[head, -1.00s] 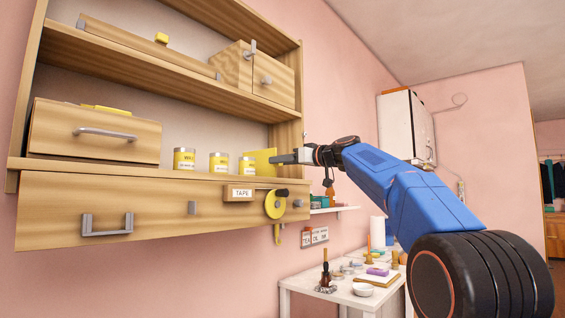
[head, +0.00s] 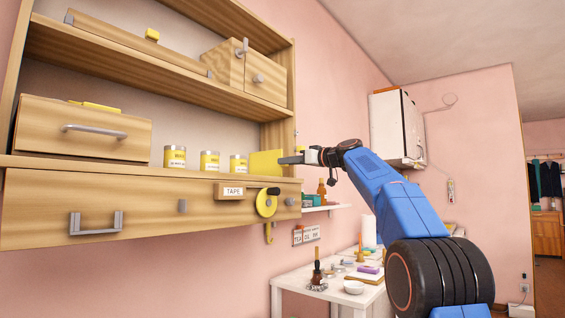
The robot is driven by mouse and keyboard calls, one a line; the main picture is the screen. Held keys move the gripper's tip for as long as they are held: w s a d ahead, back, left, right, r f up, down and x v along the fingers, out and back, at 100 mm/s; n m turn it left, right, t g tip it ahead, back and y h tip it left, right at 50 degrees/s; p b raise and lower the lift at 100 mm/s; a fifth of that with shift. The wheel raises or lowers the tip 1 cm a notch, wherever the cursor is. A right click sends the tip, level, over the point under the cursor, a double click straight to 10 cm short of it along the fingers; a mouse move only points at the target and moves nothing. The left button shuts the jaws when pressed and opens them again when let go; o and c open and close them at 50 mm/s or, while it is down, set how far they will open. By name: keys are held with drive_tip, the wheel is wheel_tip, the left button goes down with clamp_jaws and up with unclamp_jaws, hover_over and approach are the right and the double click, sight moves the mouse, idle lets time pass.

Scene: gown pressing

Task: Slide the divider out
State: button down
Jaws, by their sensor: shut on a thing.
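The divider (head: 265,163) is a flat yellow panel standing upright at the right end of the cabinet's middle shelf, just right of the third yellow can. My gripper (head: 284,160) reaches in from the right and is shut on the divider's right edge. The fingertips are small here, and the exact grip is hard to make out. I cannot tell whether the divider's lower edge touches the shelf.
Three yellow labelled cans (head: 210,161) stand left of the divider. A wooden drawer box (head: 85,130) is further left. A tape roll (head: 266,203) hangs below on the cabinet front. A small wall shelf (head: 322,208) and a cluttered white table (head: 300,280) are lower right.

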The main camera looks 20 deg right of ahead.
drive_tip(key=shift+d, duration=0.1)
drive_tip(key=c, duration=1.6)
unclamp_jaws()
drive_tip(key=shift+o, duration=0.2)
drive_tip(key=v, duration=1.7)
drive_tip(key=shift+s+d, duration=0.1)
